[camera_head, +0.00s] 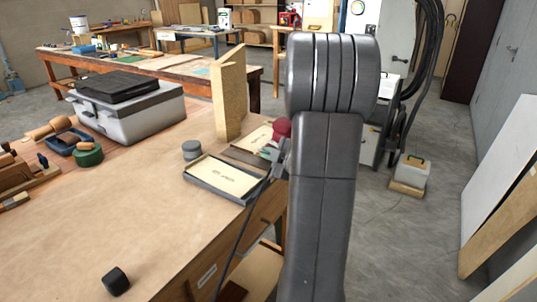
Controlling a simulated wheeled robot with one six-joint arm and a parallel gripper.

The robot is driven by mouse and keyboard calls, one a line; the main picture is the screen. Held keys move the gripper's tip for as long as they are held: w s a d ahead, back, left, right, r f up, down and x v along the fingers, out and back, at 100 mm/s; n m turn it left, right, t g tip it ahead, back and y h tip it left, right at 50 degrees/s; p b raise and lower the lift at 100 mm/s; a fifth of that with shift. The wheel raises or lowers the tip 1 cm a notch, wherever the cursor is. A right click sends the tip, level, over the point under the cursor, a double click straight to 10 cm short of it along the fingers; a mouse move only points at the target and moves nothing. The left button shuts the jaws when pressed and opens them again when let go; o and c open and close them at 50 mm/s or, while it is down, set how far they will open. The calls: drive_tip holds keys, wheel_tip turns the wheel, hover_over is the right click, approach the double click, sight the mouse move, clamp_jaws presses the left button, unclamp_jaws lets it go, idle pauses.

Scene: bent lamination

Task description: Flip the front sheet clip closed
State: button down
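A shallow grey tray (212,192) with a cream, lettered sheet (223,177) lies near the right edge of the wooden workbench (150,225). I cannot make out the front sheet clip for certain. A small grey fitting (277,168) with a dark red rounded part (282,127) shows just left of my arm, beyond the tray's right end. My large grey arm stands upright in the middle of the view and covers what lies behind it. I cannot make out my gripper or its fingers.
A curved wooden piece (228,95) stands upright behind the tray. A small grey round container (191,150) is by the tray's far corner. A grey case (130,110) and tools occupy the bench's back left. A black block (116,281) lies near the front. The bench middle is clear.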

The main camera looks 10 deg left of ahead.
sight(275, 143)
drive_tip(key=shift+p, duration=0.5)
drive_tip(key=shift+r+m+p, duration=0.3)
drive_tip(key=shift+m+p, duration=0.2)
drive_tip(key=shift+p, duration=0.5)
drive_tip(key=p, duration=0.2)
drive_tip(key=m+g+p, duration=0.1)
drive_tip(key=p, duration=0.1)
drive_tip(key=shift+w+d+r+m+p, duration=0.2)
drive_tip(key=shift+r+m+p, duration=0.1)
drive_tip(key=shift+r+p, duration=0.1)
drive_tip(key=m+g+p, duration=0.1)
drive_tip(key=p, duration=0.3)
drive_tip(key=w+m+g+p, duration=0.1)
drive_tip(key=p, duration=0.3)
drive_tip(key=shift+d+r+m, duration=0.15)
drive_tip(key=shift+r+m, duration=0.25)
drive_tip(key=m+p, duration=0.1)
drive_tip(key=p, duration=0.1)
drive_tip(key=w+m+g+p, duration=0.1)
drive_tip(key=p, duration=0.2)
drive_tip(key=shift+d+g, duration=0.15)
drive_tip(key=shift+g, duration=0.15)
drive_tip(key=p, duration=0.1)
drive_tip(key=m+g+y+p, duration=0.1)
drive_tip(key=p, duration=0.1)
drive_tip(key=shift+w+d+f+m+p, duration=0.1)
drive_tip(key=shift+w+f+m+p, duration=0.1)
drive_tip(key=shift+w+m+p, duration=0.1)
drive_tip(key=shift+w, duration=0.1)
